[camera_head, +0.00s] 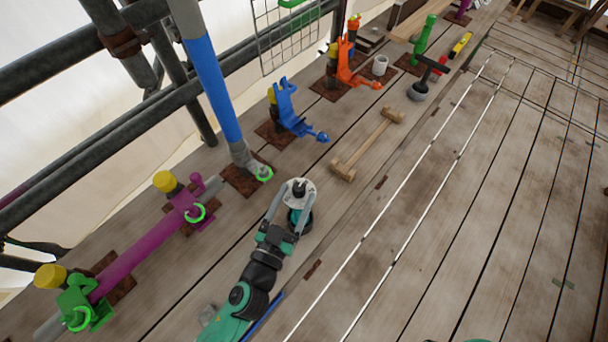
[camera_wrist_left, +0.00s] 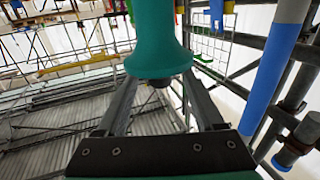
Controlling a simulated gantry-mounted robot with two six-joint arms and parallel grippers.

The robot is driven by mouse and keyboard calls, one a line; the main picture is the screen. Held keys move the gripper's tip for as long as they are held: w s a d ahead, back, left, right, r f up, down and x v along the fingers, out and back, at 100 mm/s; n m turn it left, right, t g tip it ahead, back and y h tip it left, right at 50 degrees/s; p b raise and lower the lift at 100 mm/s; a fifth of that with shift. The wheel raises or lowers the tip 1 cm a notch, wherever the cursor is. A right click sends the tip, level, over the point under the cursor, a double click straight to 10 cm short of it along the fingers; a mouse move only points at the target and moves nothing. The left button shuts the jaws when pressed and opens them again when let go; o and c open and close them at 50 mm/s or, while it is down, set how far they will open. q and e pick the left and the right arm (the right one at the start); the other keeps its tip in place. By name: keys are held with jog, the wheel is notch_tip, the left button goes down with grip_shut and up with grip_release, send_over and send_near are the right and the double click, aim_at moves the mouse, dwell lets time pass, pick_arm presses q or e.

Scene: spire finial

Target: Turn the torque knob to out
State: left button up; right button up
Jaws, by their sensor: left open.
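A teal tool with a pale round collar and a dark top (camera_head: 299,187) stands on the planks in the middle of the head view. I cannot make out which part of it is the torque knob, or any marks on it. My left gripper (camera_head: 293,208) is open, with its grey fingers reaching to either side of this tool. In the left wrist view a teal flared body (camera_wrist_left: 158,45) fills the space in front of the fingers and partly hides their tips. Whether the fingers touch it cannot be told. My right gripper is out of view.
A blue clamp (camera_head: 288,112) and an orange clamp (camera_head: 346,65) stand on rusty plates behind. A wooden piece (camera_head: 365,148) and a dark-headed mallet (camera_head: 419,90) lie to the right. A purple tube (camera_head: 140,250) and blue pole (camera_head: 212,75) are left.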

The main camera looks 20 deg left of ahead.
aim_at(304, 182)
pick_arm(q)
jog(key=w, duration=0.5)
jog(key=shift+w+a, duration=0.1)
jog(key=shift+w, duration=0.3)
grip_shut()
